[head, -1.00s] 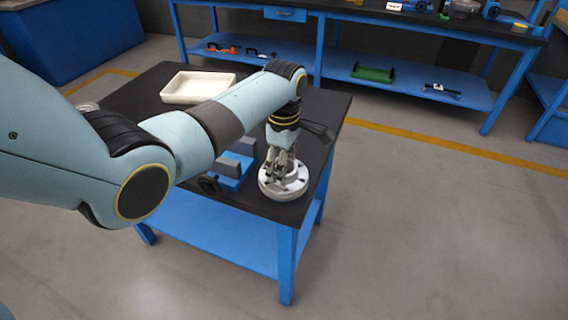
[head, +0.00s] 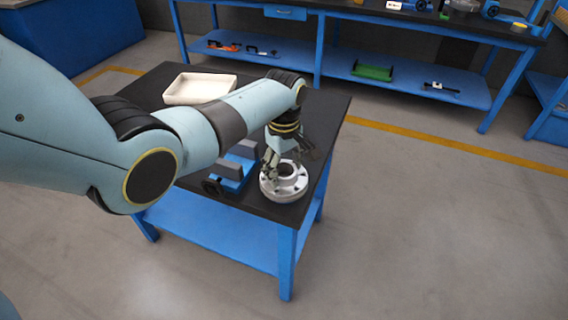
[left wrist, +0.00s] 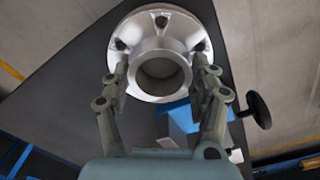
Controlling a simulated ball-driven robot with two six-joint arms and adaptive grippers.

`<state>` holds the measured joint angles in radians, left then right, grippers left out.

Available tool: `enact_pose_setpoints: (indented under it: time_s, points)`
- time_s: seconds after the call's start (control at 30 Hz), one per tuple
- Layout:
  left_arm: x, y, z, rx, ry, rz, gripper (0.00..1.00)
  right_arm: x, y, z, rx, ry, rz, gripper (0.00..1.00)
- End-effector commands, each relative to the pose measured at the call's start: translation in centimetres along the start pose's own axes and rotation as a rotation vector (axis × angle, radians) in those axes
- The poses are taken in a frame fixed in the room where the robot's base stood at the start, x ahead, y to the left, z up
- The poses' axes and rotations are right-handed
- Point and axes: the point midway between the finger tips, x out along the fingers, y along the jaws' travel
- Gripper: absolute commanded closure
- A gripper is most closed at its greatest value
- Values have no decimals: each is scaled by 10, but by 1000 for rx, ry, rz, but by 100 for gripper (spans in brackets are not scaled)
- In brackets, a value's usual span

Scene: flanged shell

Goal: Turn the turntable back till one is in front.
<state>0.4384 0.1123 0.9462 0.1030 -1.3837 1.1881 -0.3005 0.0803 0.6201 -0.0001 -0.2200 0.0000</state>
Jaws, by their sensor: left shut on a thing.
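A round white-grey flanged shell (head: 290,188) with dark holes sits near the table's front right corner. In the left wrist view the same shell (left wrist: 161,30) shows a raised central collar with a dark bore. My left gripper (head: 270,163) is low at the shell's left side in the head view. In the left wrist view its fingers (left wrist: 161,72) stand on both sides of the collar, shut on it. A separate turntable under the shell cannot be made out. No number is readable on it. My right gripper is not in view.
A blue vise-like fixture (head: 232,172) with grey jaws and a black knob (head: 212,186) stands just left of the shell. An empty white tray (head: 200,88) lies at the table's back. A long bench (head: 380,15) with tools and a lower shelf stands behind.

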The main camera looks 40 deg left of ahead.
Motion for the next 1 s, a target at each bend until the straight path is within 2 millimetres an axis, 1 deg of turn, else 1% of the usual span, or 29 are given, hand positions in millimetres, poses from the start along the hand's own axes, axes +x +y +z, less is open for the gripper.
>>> enact_pose_setpoints:
  time_s: [0.03,0.27,0.47,0.5,0.7,1.0]
  points:
    - [2,-3,2,36,-4,-7,97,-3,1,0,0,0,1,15]
    - [2,-4,2,233,-5,-8,97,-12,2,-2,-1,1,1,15]
    - [3,-5,2,439,-7,-8,97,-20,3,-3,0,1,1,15]
    - [4,-5,2,468,-7,-8,38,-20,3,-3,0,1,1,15]
    - [4,-3,2,460,-4,-5,11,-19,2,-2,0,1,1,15]
    - [1,-2,1,458,-2,-2,11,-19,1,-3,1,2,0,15]
